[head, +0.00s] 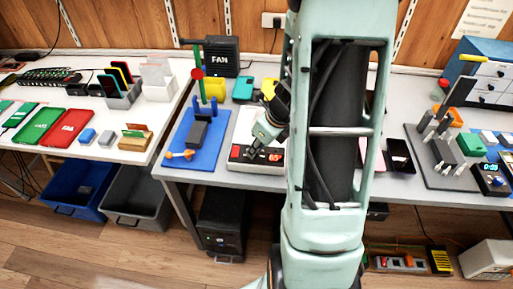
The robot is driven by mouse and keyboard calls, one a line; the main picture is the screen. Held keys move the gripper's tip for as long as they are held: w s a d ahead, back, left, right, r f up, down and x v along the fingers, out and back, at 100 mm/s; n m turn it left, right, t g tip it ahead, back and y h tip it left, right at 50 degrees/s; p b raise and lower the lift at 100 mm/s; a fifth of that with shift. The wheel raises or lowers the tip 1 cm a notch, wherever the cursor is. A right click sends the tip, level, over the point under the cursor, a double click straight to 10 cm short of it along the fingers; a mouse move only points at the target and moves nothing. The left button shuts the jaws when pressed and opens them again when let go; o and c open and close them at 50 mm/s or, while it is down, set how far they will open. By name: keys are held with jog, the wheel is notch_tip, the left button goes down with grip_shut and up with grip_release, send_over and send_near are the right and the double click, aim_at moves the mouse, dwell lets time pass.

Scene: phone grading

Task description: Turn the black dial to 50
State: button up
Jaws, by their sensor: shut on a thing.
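My gripper (261,149) is lowered onto a white box with a black-and-red top panel (236,155) near the front edge of the right table. Its fingers are shut at the panel, around what appears to be the black dial. My arm covers the area just right of the box.
A blue board with a post and clamp (176,154) stands just left of the box. A black fan box (222,56) is behind. A dark phone (400,156) and a grey fixture board (425,165) lie to the right.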

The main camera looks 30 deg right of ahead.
jog(key=shift+n, duration=0.4)
grip_shut()
jog(key=n, duration=0.1)
jog(key=n+g+y, duration=0.1)
jog(key=n, duration=0.1)
jog(key=shift+w+d+n+p, duration=0.1)
jog(key=shift+d+n+p, duration=0.1)
jog(key=shift+n+p, duration=0.1)
jog(key=n, duration=0.2)
jog(key=n+g+y+p, duration=0.1)
jog(key=n, duration=0.2)
jog(key=shift+w+n+g+y, duration=0.2)
jog(key=shift+n+g+y, duration=0.1)
jog(key=n+g, duration=0.1)
jog(key=n, duration=0.1)
jog(key=n+g+p, duration=0.1)
jog(key=n, duration=0.2)
jog(key=shift+w, duration=0.2)
jog(key=shift+w+n+g+h+p, duration=0.1)
jog(key=shift+n+g+h+p, duration=0.25)
jog(key=shift+n, duration=0.9)
jog(key=shift+w+n+g+h+p, duration=0.15)
jog(key=shift+n+g, duration=0.4)
jog(key=shift+n, duration=0.7)
jog(key=shift+s, duration=0.15)
jog(key=o, duration=1)
grip_release()
jog(key=shift+c, duration=0.2)
